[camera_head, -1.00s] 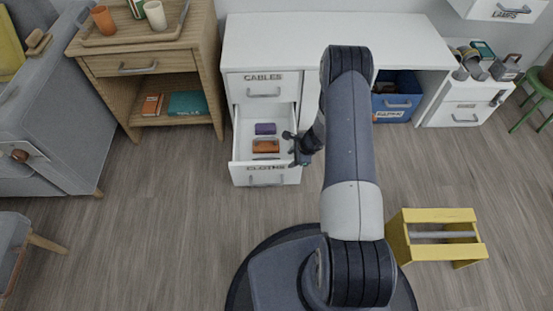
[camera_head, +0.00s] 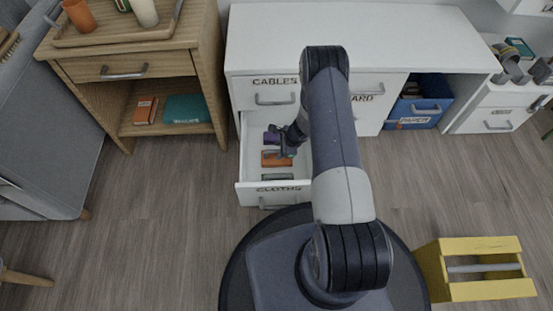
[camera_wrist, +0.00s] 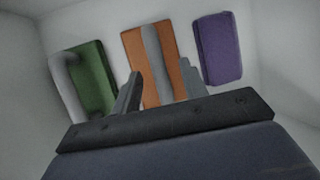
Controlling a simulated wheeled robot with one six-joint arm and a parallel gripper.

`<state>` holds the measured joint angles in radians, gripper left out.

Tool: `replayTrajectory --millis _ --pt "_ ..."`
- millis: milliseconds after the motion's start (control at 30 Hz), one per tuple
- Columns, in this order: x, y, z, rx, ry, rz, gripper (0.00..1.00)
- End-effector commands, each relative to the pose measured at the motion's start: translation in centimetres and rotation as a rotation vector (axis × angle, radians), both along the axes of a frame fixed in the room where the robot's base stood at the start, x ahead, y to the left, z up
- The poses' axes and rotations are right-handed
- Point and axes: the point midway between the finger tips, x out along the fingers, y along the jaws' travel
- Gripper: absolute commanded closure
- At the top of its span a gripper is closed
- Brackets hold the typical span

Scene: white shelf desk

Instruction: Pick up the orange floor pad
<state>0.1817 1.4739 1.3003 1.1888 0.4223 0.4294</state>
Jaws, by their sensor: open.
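The orange floor pad (camera_wrist: 133,48) lies in the open drawer marked CLOTHS, with a grey stripe along its middle in the wrist view. It also shows in the head view (camera_head: 275,160), partly behind my gripper. My gripper (camera_wrist: 155,84) is open and empty. Its two fingers appear over the near end of the orange pad in the wrist view. In the head view my gripper (camera_head: 283,152) is inside the drawer (camera_head: 243,165), above the pad. I cannot tell whether the fingers touch it.
A purple pad (camera_wrist: 219,47) and a green pad (camera_wrist: 92,75) with a grey band lie on either side of the orange one. Drawer walls surround them. A yellow crate (camera_head: 480,245) stands on the floor at right, and a wooden cabinet (camera_head: 125,93) stands at left.

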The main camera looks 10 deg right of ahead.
Motion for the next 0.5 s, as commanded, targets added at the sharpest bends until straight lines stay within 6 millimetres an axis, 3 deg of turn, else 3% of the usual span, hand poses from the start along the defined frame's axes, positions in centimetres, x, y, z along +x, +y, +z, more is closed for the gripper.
replayTrajectory --millis 33,133,367,500 --pt "0.1 0.3 -1.3 0.000 0.001 0.001 0.59" --pt "0.5 0.7 -2.3 0.000 0.000 0.000 0.59" --pt "0.6 0.8 -2.3 0.000 -0.001 -0.001 0.59" --pt "0.6 0.8 -2.3 0.000 -0.001 -0.001 0.68"
